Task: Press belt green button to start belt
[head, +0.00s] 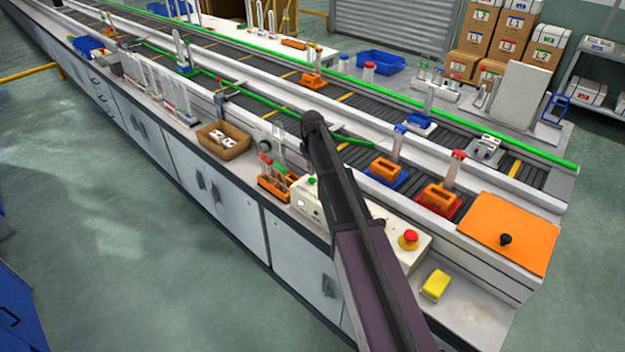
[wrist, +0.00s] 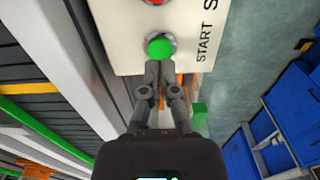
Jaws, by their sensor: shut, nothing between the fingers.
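The green button (wrist: 159,47) sits in a metal ring on a cream control panel (wrist: 120,30), with the word START beside it. My gripper (wrist: 158,68) is shut and empty. Its fingertips are just below the green button in the wrist view, close to its lower edge; I cannot tell whether they touch it. In the head view the green button (head: 312,181) shows on the control box (head: 304,203) at the bench front. My dark arm crosses that box and hides part of it, and my fingertips are not clear there.
A red button (wrist: 153,2) is at the top edge of the wrist view. A red emergency stop (head: 408,239) and a yellow block (head: 435,285) are to the right. An orange rack (head: 275,187) with tubes stands just left of the box. The belt (head: 345,155) runs behind.

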